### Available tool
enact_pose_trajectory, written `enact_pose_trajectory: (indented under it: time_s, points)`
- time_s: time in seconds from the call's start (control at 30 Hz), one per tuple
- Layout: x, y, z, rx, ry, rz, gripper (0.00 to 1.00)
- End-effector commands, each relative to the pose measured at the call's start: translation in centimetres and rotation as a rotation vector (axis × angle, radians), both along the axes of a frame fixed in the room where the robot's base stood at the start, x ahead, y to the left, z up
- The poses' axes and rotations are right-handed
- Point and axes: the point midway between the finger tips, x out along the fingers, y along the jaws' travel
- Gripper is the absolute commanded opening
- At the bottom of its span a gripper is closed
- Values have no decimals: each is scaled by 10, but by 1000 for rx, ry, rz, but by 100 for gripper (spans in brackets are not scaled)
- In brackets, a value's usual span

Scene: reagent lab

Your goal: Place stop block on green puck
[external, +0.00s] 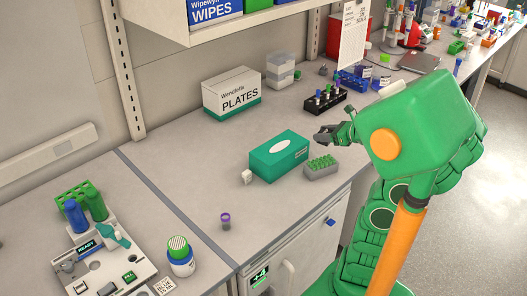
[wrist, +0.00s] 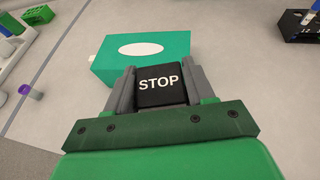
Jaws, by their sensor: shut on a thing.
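My gripper (external: 325,138) is shut on the black stop block, just above and behind the teal tissue box in the external view. In the wrist view, the stop block (wrist: 158,84), with white STOP lettering, sits between the fingers of my gripper (wrist: 160,80), lettered face toward the camera. The block is not clearly visible in the external view. I cannot surely pick out the green puck. A small green piece (external: 129,276) on the white panel (external: 97,268) at lower left might be it, but it is too small to tell.
Bench around the vial is clear.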

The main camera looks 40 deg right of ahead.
Motion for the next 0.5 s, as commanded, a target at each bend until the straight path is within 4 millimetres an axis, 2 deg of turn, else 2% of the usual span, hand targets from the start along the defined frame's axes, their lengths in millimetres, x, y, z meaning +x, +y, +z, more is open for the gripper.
enact_pose_trajectory:
  time_s: [0.03, 0.2, 0.5]
  points:
    - [7, 13, 4, -2, -2, 31, 13]
    - [26, 54, 13, -3, -6, 124, 13]
    - [49, 130, 30, -1, -14, 291, 13]
